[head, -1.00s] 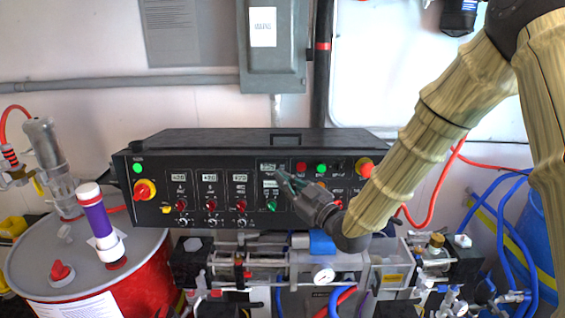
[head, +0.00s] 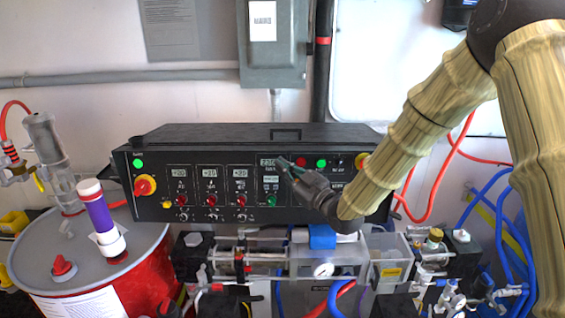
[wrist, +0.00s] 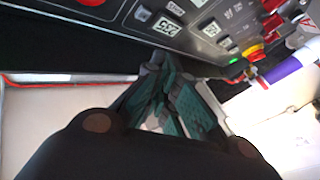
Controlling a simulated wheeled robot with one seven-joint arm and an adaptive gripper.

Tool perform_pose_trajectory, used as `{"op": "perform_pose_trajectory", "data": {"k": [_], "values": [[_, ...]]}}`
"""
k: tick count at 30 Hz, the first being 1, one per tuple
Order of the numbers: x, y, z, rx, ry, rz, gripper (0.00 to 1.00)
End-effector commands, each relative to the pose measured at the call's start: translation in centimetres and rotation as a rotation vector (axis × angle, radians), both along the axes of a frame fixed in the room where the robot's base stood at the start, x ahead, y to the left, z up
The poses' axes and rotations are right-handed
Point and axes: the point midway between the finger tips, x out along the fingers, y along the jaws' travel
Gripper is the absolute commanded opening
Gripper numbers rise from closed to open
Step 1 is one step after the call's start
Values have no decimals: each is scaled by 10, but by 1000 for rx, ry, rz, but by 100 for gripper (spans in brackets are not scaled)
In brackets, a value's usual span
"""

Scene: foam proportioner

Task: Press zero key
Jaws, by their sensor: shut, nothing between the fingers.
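The black control panel (head: 150,190) of the proportioner faces me, with lit displays, knobs and coloured buttons. I cannot make out which control is the zero key; the labels are too small or blurred. My gripper (head: 284,164) is shut and empty, its greenish fingertips in front of the panel's right half, near the top right display (head: 267,161). In the wrist view my fingertips (wrist: 163,62) are together close to the panel's face, below a lit display (wrist: 165,26). I cannot tell whether they touch it. My gripper and arm hide part of the panel's right side.
A red drum (head: 140,275) with a purple-and-white tube (head: 100,219) stands at left. Clear tubes, fittings and a gauge (head: 323,270) sit below the panel. Blue hoses (head: 503,225) hang at right. The space above the panel is clear.

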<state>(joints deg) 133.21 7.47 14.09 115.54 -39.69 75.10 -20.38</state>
Motion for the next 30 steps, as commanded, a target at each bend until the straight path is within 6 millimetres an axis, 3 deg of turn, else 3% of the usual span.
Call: {"op": "perform_pose_trajectory", "data": {"k": [12, 30], "values": [[32, 0, -7, 1, 0, -1, 0], [34, 0, -7, 1, 1, 0, 0]]}}
